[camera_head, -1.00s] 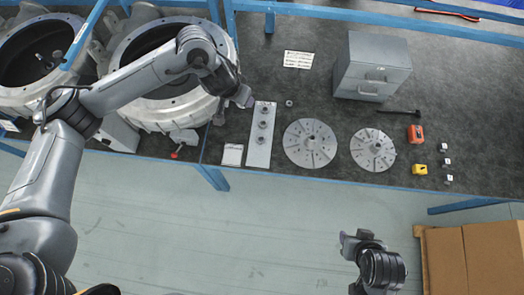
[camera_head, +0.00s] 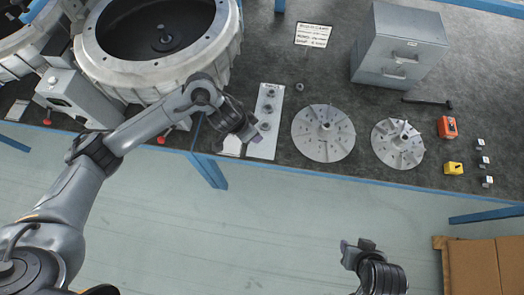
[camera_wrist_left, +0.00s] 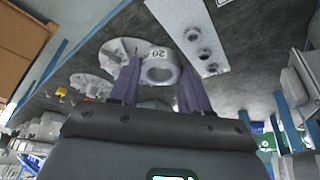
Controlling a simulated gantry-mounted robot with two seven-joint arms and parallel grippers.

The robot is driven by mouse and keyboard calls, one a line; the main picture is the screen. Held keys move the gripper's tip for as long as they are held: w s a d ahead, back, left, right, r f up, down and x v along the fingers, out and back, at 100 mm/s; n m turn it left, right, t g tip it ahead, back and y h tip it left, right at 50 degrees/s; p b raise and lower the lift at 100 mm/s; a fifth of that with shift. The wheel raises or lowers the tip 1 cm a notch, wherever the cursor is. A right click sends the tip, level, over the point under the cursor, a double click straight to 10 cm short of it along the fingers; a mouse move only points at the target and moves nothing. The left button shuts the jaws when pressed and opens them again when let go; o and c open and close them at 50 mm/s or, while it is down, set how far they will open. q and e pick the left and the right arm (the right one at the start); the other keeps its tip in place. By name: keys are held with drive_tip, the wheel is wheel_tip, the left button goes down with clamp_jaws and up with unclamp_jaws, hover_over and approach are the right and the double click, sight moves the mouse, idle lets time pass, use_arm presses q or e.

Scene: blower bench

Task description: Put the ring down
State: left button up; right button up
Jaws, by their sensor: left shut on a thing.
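My left gripper (camera_head: 253,139) is over the front end of a pale plate (camera_head: 266,112) near the bench's front edge. In the left wrist view its two purple fingers (camera_wrist_left: 158,84) are shut on a light grey ring (camera_wrist_left: 159,66). The ring has a dark round opening and upside-down lettering that seems to read "20". The ring is hidden by the gripper in the head view. The plate carries several round dark pieces in a row. My right gripper (camera_head: 357,247) is empty and open, in front of the bench above the floor.
Two slotted discs (camera_head: 323,133) (camera_head: 398,143) lie right of the plate. A small nut (camera_head: 300,87), a label card (camera_head: 313,35), a grey drawer cabinet (camera_head: 398,45) and orange (camera_head: 447,127) and yellow (camera_head: 453,168) items are on the bench. A large round housing (camera_head: 155,40) stands left.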

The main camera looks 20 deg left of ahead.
use_arm(q)
drive_tip(key=s+f+b, duration=0.4)
drive_tip(key=f+b, duration=0.1)
drive_tip(key=f, duration=0.6)
drive_tip(key=b, duration=0.3)
hover_over(263, 144)
drive_tip(key=s, duration=0.1)
drive_tip(key=f, duration=0.7)
drive_tip(key=shift+a, duration=0.25)
drive_tip(key=shift+f+b, duration=0.7)
drive_tip(key=shift+f, duration=1.25)
use_arm(e)
wheel_tip(263, 144, down, 11)
use_arm(q)
drive_tip(key=shift+f, duration=0.1)
use_arm(e)
drive_tip(key=shift+f, duration=0.1)
use_arm(q)
drive_tip(key=shift+f, duration=0.15)
drive_tip(key=o, duration=1.1)
drive_tip(key=shift+o, duration=0.2)
